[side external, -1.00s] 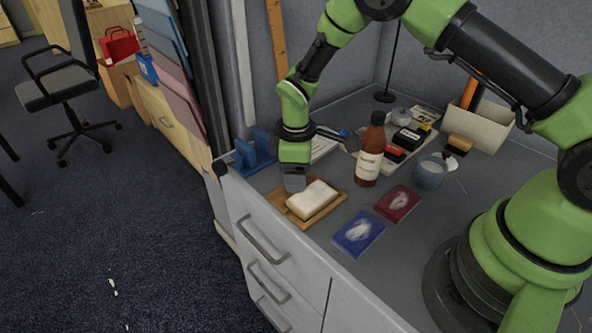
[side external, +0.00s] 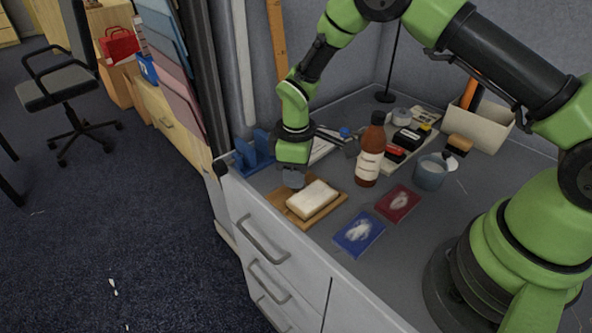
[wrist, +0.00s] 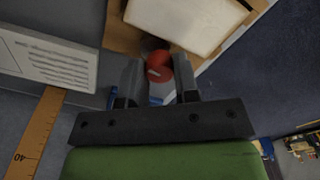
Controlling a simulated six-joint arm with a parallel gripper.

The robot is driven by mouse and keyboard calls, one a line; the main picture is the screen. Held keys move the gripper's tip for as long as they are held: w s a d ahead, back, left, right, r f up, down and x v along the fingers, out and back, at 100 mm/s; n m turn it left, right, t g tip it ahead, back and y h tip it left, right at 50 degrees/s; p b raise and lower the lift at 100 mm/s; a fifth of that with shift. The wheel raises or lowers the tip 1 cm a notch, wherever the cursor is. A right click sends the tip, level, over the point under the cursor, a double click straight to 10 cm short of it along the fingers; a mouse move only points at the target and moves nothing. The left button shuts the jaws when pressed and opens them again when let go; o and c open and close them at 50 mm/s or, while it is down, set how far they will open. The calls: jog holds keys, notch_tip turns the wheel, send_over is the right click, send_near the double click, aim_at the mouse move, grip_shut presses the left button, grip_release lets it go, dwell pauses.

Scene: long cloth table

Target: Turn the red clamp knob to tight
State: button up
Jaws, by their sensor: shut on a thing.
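The red clamp knob (wrist: 159,66) shows between the two grey fingers in the wrist view. My gripper (wrist: 158,74) is shut on the knob. In the side view, my gripper (side external: 293,180) points down at the back left edge of a wooden board, and the knob is hidden there. A cream block (side external: 313,197) lies on the wooden board (side external: 286,210), right beside the gripper. I cannot read any tight mark.
A blue stand (side external: 255,152) is behind left of the gripper. A brown bottle (side external: 370,152), a blue packet (side external: 359,233) and a red packet (side external: 398,203) are to the right. A ruler (wrist: 37,135) and a printed card (wrist: 45,60) show in the wrist view. The table's front edge is close.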

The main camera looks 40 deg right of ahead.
jog(key=m, duration=1.2)
jog(key=shift+s+m, duration=0.1)
jog(key=shift+m, duration=2)
jog(key=o, duration=0.9)
jog(key=shift+r, duration=0.15)
notch_tip(320, 180, up, 10)
jog(key=shift+f, duration=0.15)
